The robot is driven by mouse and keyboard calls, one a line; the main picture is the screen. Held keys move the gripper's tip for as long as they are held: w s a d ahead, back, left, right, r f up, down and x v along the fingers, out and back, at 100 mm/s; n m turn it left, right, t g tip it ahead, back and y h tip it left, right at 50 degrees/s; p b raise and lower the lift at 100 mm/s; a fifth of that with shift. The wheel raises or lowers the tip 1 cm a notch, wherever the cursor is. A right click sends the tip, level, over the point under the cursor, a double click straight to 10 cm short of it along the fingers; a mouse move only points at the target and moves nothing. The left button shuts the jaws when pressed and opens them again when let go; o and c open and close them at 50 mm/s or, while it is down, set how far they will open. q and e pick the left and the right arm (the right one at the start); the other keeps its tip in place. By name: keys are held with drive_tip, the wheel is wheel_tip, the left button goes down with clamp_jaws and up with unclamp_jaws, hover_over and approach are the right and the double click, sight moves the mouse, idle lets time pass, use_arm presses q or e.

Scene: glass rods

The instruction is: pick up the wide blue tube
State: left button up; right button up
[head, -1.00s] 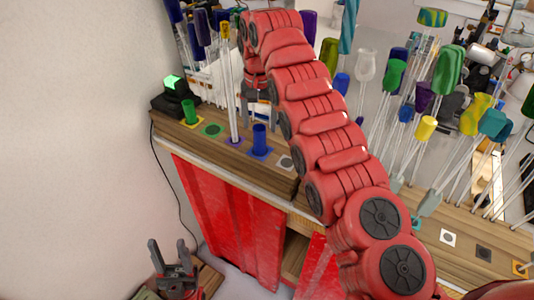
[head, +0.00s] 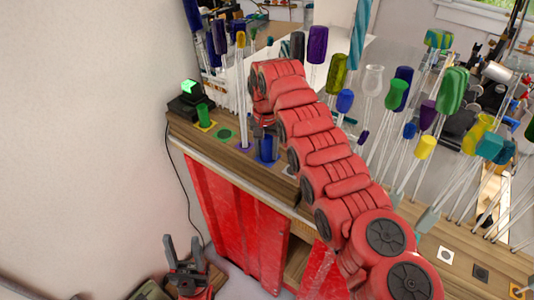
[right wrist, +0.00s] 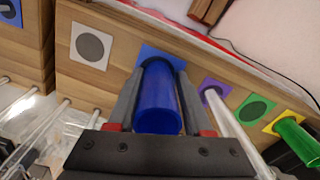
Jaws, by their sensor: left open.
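The wide blue tube (head: 266,149) stands upright on a blue square pad at the front of the wooden shelf. It also shows large in the right wrist view (right wrist: 158,100). My right gripper (head: 264,135) is at the tube from above. In the right wrist view its two fingers (right wrist: 158,85) flank the tube, one on each side and close to its wall. I cannot tell whether they press on it. My left gripper (head: 184,248) is low at the left, open and empty, with its fingers pointing up.
A short green tube (head: 204,115) on a yellow pad and thin clear rods (head: 243,100) on a purple pad stand left of the blue tube. Many coloured-handle rods (head: 400,95) crowd the right. A black box with a green light (head: 188,95) sits at the shelf's left end.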

drive_tip(key=shift+d, duration=0.35)
clamp_jaws()
drive_tip(key=shift+a, duration=0.15)
